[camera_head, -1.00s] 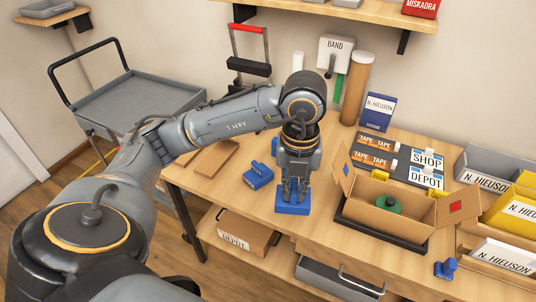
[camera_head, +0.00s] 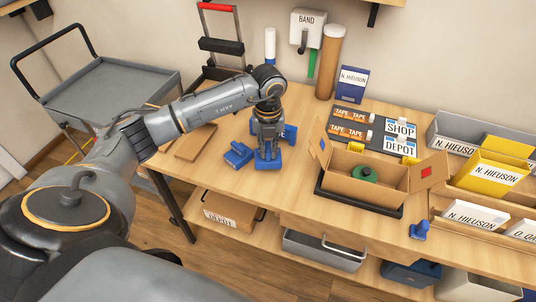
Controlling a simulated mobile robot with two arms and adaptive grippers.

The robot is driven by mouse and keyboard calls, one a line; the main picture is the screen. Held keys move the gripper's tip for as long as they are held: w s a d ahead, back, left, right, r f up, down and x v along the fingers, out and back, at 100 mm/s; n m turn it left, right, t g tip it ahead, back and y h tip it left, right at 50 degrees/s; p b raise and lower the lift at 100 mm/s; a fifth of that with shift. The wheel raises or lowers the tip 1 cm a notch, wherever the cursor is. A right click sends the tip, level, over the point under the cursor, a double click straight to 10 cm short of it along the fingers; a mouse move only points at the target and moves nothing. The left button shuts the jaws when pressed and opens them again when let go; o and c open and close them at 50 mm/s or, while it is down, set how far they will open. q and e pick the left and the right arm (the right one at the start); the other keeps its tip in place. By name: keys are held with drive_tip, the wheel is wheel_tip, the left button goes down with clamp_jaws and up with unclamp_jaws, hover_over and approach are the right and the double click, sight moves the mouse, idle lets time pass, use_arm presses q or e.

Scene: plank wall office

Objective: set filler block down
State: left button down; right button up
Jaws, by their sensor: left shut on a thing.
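My left gripper (camera_head: 268,148) points down and is shut on a blue filler block (camera_head: 268,164) over the left part of the wooden workbench (camera_head: 330,226). The block is low, at or just above the bench top; I cannot tell if it touches. A similar blue block (camera_head: 238,155) lies just left of it. Another blue piece (camera_head: 289,134) with white lettering is partly hidden behind the gripper. An open cardboard box (camera_head: 375,188) with a green round thing (camera_head: 364,174) inside stands to the right. My right gripper is not in view.
A small blue tool (camera_head: 420,230) lies near the bench's right front. Brown flat pieces (camera_head: 195,142) lie at the left. Tape boxes (camera_head: 350,125) and labelled bins (camera_head: 465,146) fill the back and right. Bench top between gripper and carton is clear.

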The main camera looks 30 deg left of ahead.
sight(268, 150)
use_arm(q)
wheel_tip(268, 150, down, 2)
drive_tip(key=shift+s+f+p, duration=0.1)
drive_tip(key=shift+f+p, duration=0.1)
drive_tip(key=shift+p, duration=0.35)
drive_tip(key=shift+f, duration=0.35)
drive_tip(key=shift+f, duration=0.1)
drive_tip(key=c, duration=1.3)
unclamp_jaws()
drive_tip(key=shift+c, duration=0.2)
drive_tip(key=shift+r, duration=0.3)
wheel_tip(268, 150, up, 12)
drive_tip(key=shift+f+b, duration=0.15)
drive_tip(key=shift+b, duration=0.95)
